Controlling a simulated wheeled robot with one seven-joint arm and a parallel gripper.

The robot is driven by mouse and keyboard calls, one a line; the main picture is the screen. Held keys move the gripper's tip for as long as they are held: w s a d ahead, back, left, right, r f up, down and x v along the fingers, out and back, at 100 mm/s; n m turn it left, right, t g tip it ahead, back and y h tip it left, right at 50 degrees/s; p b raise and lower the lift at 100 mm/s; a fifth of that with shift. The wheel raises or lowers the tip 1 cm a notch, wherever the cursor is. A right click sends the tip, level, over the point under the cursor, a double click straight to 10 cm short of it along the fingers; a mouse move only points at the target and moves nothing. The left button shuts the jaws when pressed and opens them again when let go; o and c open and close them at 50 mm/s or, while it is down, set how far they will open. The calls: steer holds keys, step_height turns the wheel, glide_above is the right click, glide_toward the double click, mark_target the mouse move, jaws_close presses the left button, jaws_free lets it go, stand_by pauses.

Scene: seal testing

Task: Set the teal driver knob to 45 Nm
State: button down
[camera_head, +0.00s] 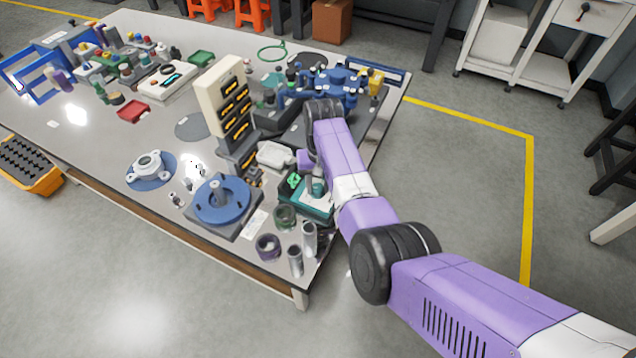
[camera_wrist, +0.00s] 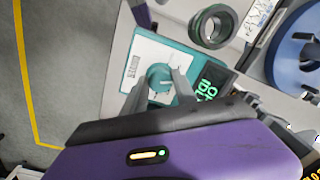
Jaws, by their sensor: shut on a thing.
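The teal driver (camera_wrist: 200,58) sits near the table's front right edge, with a white panel on top. In the wrist view its round teal knob (camera_wrist: 158,72) stands on that panel, with a light pointer mark on its top. My gripper (camera_wrist: 160,84) has one finger on each side of the knob and is shut on it. Beside the knob, a dark display (camera_wrist: 207,88) shows green digits that look like 80, though I see them turned. In the head view the driver (camera_head: 318,207) and its display (camera_head: 294,180) show, with my gripper (camera_head: 316,183) over the knob, partly hiding it.
A green ring (camera_wrist: 213,26) and a blue round fixture (camera_head: 221,200) stand close to the driver. A purple-topped ring (camera_head: 268,246) and metal cylinders (camera_head: 309,238) are near the table corner. A cream rack (camera_head: 220,95) rises behind.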

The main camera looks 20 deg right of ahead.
steer(key=m+p, duration=0.1)
steer(key=m, duration=0.4)
steer(key=shift+m, duration=0.3)
steer(key=m, duration=0.9)
steer(key=shift+a+m+h, duration=0.1)
steer(key=shift+m+h, duration=0.2)
steer(key=shift+m, duration=0.1)
steer(key=m, duration=0.5)
steer(key=c, duration=1)
jaws_free()
